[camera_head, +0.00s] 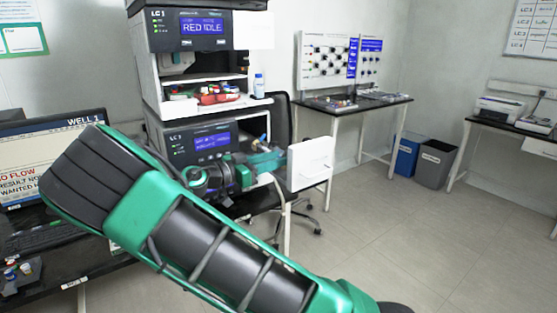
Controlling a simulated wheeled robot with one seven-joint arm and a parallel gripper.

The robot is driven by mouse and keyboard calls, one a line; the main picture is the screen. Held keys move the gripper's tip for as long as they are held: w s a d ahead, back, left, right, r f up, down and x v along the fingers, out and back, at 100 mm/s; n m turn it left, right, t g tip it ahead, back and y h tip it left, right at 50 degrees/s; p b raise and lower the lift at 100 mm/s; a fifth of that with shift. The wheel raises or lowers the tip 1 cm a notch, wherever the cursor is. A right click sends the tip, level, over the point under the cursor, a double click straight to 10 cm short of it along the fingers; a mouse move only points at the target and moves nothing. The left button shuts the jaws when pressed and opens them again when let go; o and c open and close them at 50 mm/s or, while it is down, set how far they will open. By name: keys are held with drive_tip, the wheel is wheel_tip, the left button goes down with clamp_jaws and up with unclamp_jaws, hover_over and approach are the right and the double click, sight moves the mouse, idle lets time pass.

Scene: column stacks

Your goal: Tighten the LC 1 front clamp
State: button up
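The LC 1 stack stands left of centre. Its upper unit (190,30) shows "RED IDLE" on a blue display. A lower unit (202,140) has another blue display whose text is too small to read surely. My green and black arm crosses the foreground and hides much of the stack's lower part. My gripper (268,160) is small and partly hidden, in front of the lower unit's right side. I cannot tell whether its fingers are open or shut, or whether they touch anything. The front clamp cannot be made out.
A white panel (311,163) stands just right of my gripper. A tray with red items (215,98) and a bottle (259,85) sit above the lower unit. A black chair (281,118) is behind. A monitor (50,160) is at left. Open floor lies at right.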

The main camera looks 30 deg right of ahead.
drive_tip(key=shift+d, duration=1.15)
clamp_jaws()
